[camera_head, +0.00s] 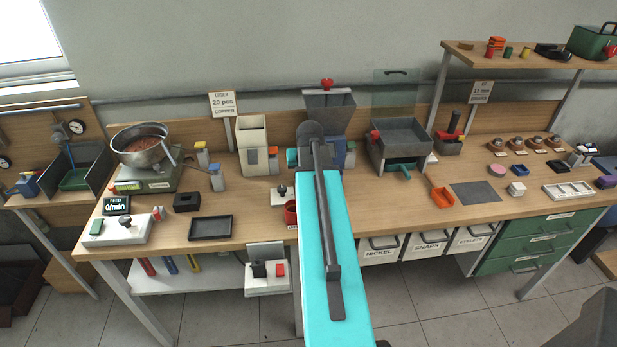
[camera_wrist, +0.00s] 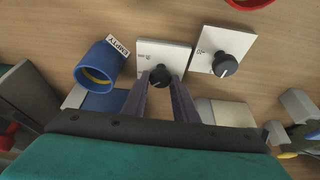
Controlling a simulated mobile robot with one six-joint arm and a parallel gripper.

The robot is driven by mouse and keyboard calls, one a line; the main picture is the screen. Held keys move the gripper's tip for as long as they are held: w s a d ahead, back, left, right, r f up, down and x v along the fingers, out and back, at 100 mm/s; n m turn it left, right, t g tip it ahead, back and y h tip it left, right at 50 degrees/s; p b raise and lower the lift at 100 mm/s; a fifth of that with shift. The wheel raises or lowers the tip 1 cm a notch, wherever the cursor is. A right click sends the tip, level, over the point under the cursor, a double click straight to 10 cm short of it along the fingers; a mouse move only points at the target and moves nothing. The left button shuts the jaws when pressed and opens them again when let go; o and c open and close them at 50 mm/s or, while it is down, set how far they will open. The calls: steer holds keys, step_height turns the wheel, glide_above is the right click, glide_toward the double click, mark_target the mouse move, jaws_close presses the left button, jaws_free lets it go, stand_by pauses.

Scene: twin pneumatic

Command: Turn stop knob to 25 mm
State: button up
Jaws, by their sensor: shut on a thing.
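In the wrist view, a round black knob (camera_wrist: 160,76) with a pale pointer line sits on a white plate (camera_wrist: 160,52). The fingertips of my gripper (camera_wrist: 161,83) are on either side of this knob, shut on it. A second black knob (camera_wrist: 225,65) on its own white plate (camera_wrist: 222,42) stands to the right, apart from the fingers. The small print on both plates is too blurred to read, so I cannot tell from it which is the stop knob. In the head view my arm hides the gripper and the held knob.
A blue cup (camera_wrist: 98,68) with a yellow inner ring lies left of the held knob, beside an "EMPTY" label (camera_wrist: 119,45). A red rim shows at the top edge. In the head view, a grey hopper (camera_head: 330,108) stands behind my arm and a grey bin (camera_head: 400,140) to its right.

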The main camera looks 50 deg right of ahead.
steer(key=shift+m+g+h, duration=0.3)
steer(key=shift+m+h, duration=0.1)
steer(key=shift+m, duration=0.7)
steer(key=o, duration=1)
steer(key=shift+a+r+b, duration=0.1)
steer(key=shift+r+b, duration=0.1)
steer(key=shift+b, duration=0.1)
steer(key=shift+b+v, duration=1.35)
steer(key=shift+v, duration=5.35)
steer(key=shift+w, duration=0.1)
